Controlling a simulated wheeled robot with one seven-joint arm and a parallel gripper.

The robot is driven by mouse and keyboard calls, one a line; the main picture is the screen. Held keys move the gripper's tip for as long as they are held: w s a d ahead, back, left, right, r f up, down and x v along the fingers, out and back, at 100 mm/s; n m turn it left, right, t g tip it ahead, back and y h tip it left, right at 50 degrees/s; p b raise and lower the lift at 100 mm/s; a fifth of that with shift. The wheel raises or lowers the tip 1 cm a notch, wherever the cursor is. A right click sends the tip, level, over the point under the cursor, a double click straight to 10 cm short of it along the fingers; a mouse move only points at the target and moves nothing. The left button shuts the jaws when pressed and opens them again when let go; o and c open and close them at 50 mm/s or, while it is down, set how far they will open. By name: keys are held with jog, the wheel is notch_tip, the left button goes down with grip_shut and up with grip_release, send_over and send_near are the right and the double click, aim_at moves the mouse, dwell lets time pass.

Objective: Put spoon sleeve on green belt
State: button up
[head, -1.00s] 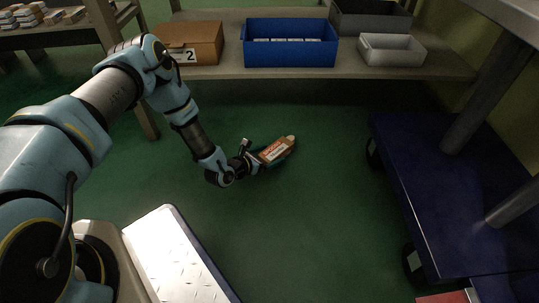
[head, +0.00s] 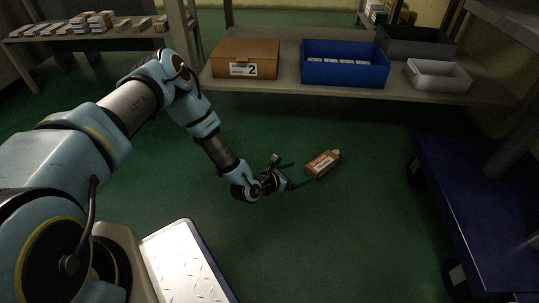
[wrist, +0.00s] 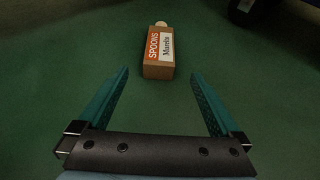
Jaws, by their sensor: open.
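The spoon sleeve (head: 322,163) is a small brown box with an orange and white label and a pale end sticking out at the far side. It lies on a plain green surface (head: 370,215), and no separate belt edge shows. In the wrist view the sleeve (wrist: 158,50) lies label up, straight ahead, and its label reads SPOONS. My gripper (head: 302,172) is open, its two teal fingers spread and empty. The sleeve is just beyond the fingertips, centred between them, and no finger touches it.
A shelf at the back holds a brown box marked 2 (head: 246,58), a blue crate (head: 345,75), a dark bin (head: 415,42) and a white bin (head: 437,76). A dark blue cart (head: 475,190) stands at the right. A table at the far left bears several small boxes. Green space around the sleeve is clear.

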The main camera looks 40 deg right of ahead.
jog(key=w+a+r+m+t+y, duration=0.1)
jog(key=w+a+r+m+y, duration=0.3)
jog(key=w+a+r, duration=0.45)
jog(key=w+a+r+m+t+y, duration=0.1)
jog(key=w+a+r+m+y, duration=0.2)
jog(key=w+a+r+m, duration=0.55)
jog(key=w+a+r+y, duration=0.2)
jog(key=w+a+r, duration=0.15)
jog(key=a, duration=0.65)
jog(key=s+a+r+m+y, duration=0.1)
jog(key=a+r+m+y, duration=0.1)
jog(key=a+r, duration=0.35)
jog(key=a+r+m+y, duration=0.1)
jog(key=a+r+m, duration=0.15)
jog(key=a, duration=0.55)
jog(key=s+a+r+m+g+y, duration=0.1)
jog(key=s+a+r+m, duration=0.2)
jog(key=s+a+r, duration=0.5)
jog(key=s+a, duration=0.2)
jog(key=s, duration=0.1)
jog(key=shift+a+r, duration=0.15)
